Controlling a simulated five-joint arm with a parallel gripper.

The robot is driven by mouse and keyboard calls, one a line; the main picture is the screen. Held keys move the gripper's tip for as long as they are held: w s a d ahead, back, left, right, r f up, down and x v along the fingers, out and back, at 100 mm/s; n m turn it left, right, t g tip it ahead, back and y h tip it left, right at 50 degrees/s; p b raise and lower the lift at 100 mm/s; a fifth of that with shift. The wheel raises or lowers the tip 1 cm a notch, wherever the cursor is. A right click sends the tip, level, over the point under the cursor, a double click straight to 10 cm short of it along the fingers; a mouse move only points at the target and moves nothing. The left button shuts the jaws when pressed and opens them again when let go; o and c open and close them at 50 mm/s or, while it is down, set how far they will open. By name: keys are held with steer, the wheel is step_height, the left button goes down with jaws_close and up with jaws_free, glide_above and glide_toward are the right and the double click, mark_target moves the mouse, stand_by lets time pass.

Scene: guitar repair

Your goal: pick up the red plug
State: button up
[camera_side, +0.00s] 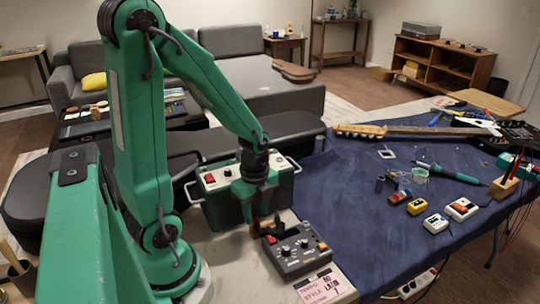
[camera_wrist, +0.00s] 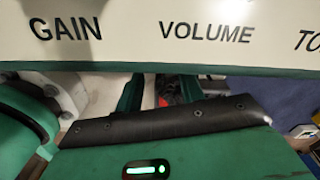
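My gripper (camera_side: 265,215) points down between the green amplifier and the grey control box in the side view. Its fingertips are dark and small there, with a reddish-brown patch (camera_side: 256,222) beside them. I cannot tell whether that patch is the red plug. In the wrist view, green finger parts show beyond the black edge of my wrist, with a small red patch (camera_wrist: 164,101) near them, mostly hidden. Neither view shows clearly whether the fingers are apart or closed on something. No other thing in view is clearly a red plug.
The amplifier (camera_side: 225,206) stands close behind my gripper; its lettered panel (camera_wrist: 160,50) fills the top of the wrist view. The control box (camera_side: 298,252) with knobs sits right in front. The blue mat (camera_side: 350,220) holds pedals, tools and a guitar neck (camera_side: 410,131).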

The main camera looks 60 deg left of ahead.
mark_target(257, 227)
steer(key=shift+f, duration=1.15)
jaws_close()
